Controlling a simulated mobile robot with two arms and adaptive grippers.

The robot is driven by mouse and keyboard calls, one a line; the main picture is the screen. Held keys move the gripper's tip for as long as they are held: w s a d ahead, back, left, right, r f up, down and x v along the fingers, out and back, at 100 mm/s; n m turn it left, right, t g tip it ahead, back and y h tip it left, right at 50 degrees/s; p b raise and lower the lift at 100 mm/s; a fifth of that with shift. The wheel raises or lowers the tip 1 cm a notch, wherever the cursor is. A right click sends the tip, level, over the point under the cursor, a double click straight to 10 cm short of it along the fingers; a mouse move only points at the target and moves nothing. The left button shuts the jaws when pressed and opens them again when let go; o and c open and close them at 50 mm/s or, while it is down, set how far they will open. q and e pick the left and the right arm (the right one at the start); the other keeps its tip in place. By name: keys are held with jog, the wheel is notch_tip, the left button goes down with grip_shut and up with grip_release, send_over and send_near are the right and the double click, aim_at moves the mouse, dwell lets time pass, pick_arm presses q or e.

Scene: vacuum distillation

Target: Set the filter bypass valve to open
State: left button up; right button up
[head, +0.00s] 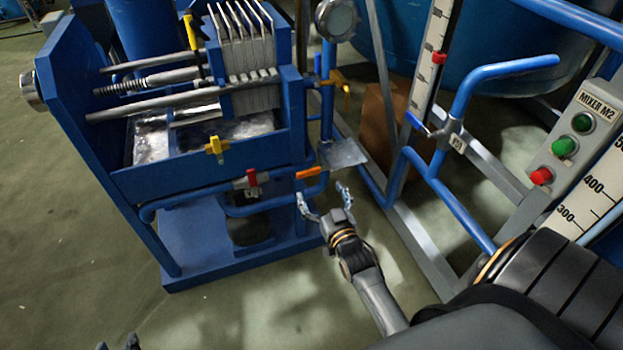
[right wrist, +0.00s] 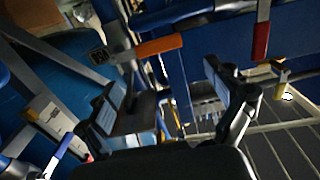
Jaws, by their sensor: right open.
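A valve with an orange lever (head: 308,173) sits on the blue pipework at the right front corner of the filter press. Its lever lies roughly sideways, and it also shows in the right wrist view (right wrist: 158,47). A red lever (head: 252,179) hangs down on the pipe to its left, also in the right wrist view (right wrist: 261,40). No readable label shows which valve is the bypass. My right gripper (head: 323,199) is open and empty, just below the orange lever and apart from it. Only the tips of my left gripper (head: 118,344) show at the bottom left edge.
The blue filter press (head: 130,188) fills the left. A yellow valve handle (head: 215,146) is on its front. A small metal plate (head: 344,153) juts out just above and right of the orange lever. Blue pipes and a grey frame (head: 425,240) stand to the right. The floor (head: 70,300) in front is clear.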

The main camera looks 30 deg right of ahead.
aim_at(309, 172)
jog(key=b+x, duration=0.1)
jog(key=x, duration=0.4)
jog(key=shift+w, duration=0.4)
pick_arm(q)
jog(key=w+d+r+t+h, duration=0.1)
jog(key=w+d+r+t, duration=0.1)
jog(key=w+r+t, duration=0.2)
jog(key=shift+r+t+h, duration=0.3)
jog(key=shift+r+t, duration=0.2)
jog(key=shift+r, duration=1.05)
pick_arm(e)
jog(key=shift+w+d, duration=0.15)
jog(key=shift+w, duration=0.25)
pick_arm(q)
jog(key=shift+w+d, duration=0.1)
pick_arm(e)
jog(key=shift+r, duration=0.1)
jog(key=c, duration=1.7)
